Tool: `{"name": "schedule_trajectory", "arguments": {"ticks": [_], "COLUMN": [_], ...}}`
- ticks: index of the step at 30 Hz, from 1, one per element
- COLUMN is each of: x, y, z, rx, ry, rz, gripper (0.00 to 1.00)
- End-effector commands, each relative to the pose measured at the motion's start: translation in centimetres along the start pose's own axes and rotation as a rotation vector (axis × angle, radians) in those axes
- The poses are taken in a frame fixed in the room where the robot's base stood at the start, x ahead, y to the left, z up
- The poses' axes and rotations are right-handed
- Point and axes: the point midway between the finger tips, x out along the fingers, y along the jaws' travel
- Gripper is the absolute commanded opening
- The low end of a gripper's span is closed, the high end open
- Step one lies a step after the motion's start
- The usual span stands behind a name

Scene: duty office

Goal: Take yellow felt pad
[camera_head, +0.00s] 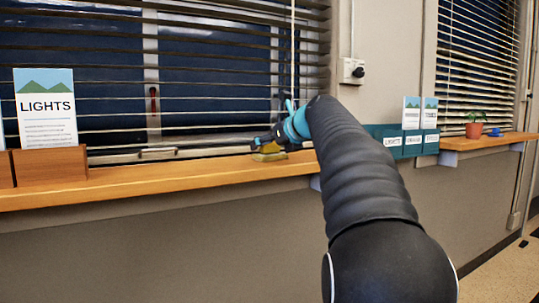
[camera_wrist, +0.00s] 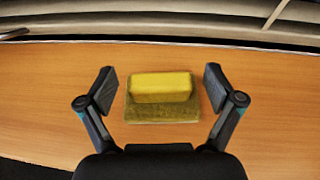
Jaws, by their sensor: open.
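The yellow felt pad (camera_wrist: 162,87) is a yellow block with a darker, olive-coloured flat part at its near side, resting on the wooden sill. In the wrist view my gripper (camera_wrist: 160,88) is open, with one finger to the left of the pad and one to the right. A gap shows between each finger and the pad. In the head view the pad (camera_head: 269,156) shows small on the sill, just below my gripper (camera_head: 264,142), partly hidden by it.
The wooden sill (camera_head: 150,190) runs below the window blinds (camera_head: 210,60). A LIGHTS card (camera_head: 46,108) stands in a wooden holder at left. Teal boxes (camera_head: 402,142) with cards hang on the wall at right. A potted plant (camera_head: 475,125) stands farther right.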

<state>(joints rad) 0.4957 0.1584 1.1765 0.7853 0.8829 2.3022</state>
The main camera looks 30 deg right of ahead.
Motion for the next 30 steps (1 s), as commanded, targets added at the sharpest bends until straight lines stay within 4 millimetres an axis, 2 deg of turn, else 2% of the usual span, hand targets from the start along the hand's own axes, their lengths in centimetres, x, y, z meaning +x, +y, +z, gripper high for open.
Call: {"name": "schedule_trajectory", "arguments": {"ticks": [2, 10, 22, 26, 30], "x": [0.0, -0.1, -0.2, -0.7, -1.5], "y": [0.0, 0.0, 0.0, 0.0, 0.0], "z": [0.0, 0.0, 0.5, 1.5, 3.6], "rx": [0.0, 0.0, -0.001, -0.001, -0.003], "ry": [0.0, 0.0, -0.001, -0.002, -0.002], "rz": [0.0, 0.0, 0.0, 0.0, 0.0], "gripper": [0.92, 0.27, 0.26, 0.26, 0.26]}}
